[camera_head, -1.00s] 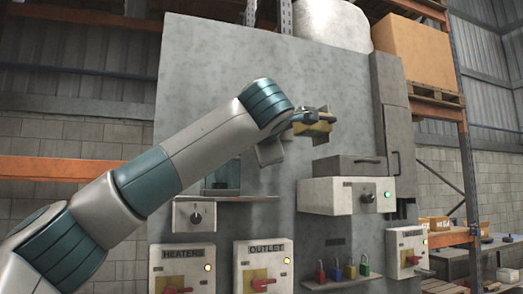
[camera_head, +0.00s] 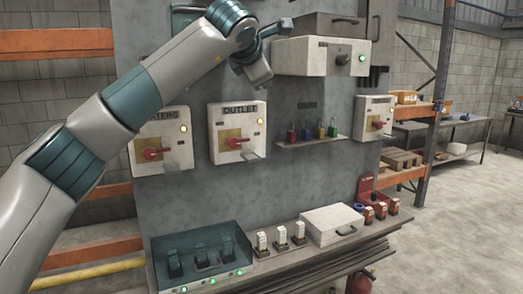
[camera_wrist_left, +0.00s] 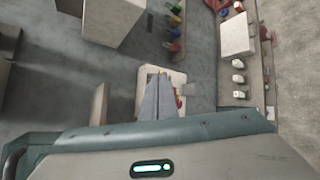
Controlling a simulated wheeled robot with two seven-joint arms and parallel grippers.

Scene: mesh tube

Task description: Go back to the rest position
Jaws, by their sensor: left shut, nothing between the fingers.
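My left arm comes in from the left in the head view, bent at a teal joint near the top. My left gripper (camera_head: 280,28) is small there, in front of the grey panel (camera_head: 200,90) and close to the left end of the white control box (camera_head: 310,57). In the left wrist view the left gripper's fingers (camera_wrist_left: 159,97) are together, with nothing between them. They overlap the outlet switch box in that picture. My right gripper is in neither view.
The OUTLET box (camera_head: 238,130) and the partly covered HEATERS box (camera_head: 163,143) have red handles. Coloured padlocks (camera_head: 320,132) stand on a small shelf. A lower shelf holds a teal switch tray (camera_head: 205,252) and a white case (camera_head: 332,224). Open floor (camera_head: 460,230) lies at right.

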